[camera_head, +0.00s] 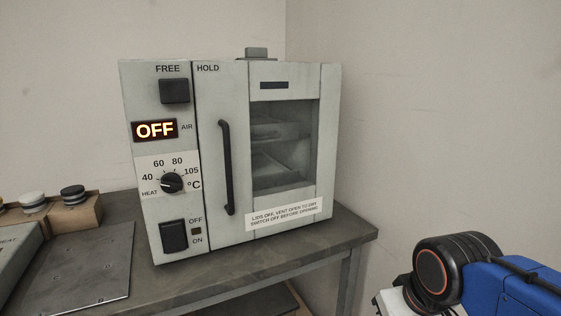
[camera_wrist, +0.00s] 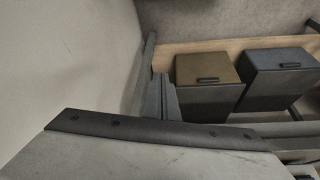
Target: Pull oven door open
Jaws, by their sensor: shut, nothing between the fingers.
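The oven (camera_head: 223,150) is a pale box on a dark bench in the head view. Its door (camera_head: 284,211) has a glass window and looks shut. A black vertical bar handle (camera_head: 226,167) is on the door's left side. The display reads OFF. In the wrist view, my gripper (camera_wrist: 165,97) shows as two narrow grey fingers close together, with nothing between them. The oven handle does not show there. In the head view, my arm is at the bottom right, apart from the oven; the fingers are out of that frame.
The bench (camera_head: 345,235) has a right corner near my arm. A dark plate (camera_head: 85,268) and a wooden box with knobs (camera_head: 72,207) are at the left. In the wrist view, a brown box (camera_wrist: 205,85) and a dark box (camera_wrist: 275,75) sit on a wooden shelf. A wall is close at the left there.

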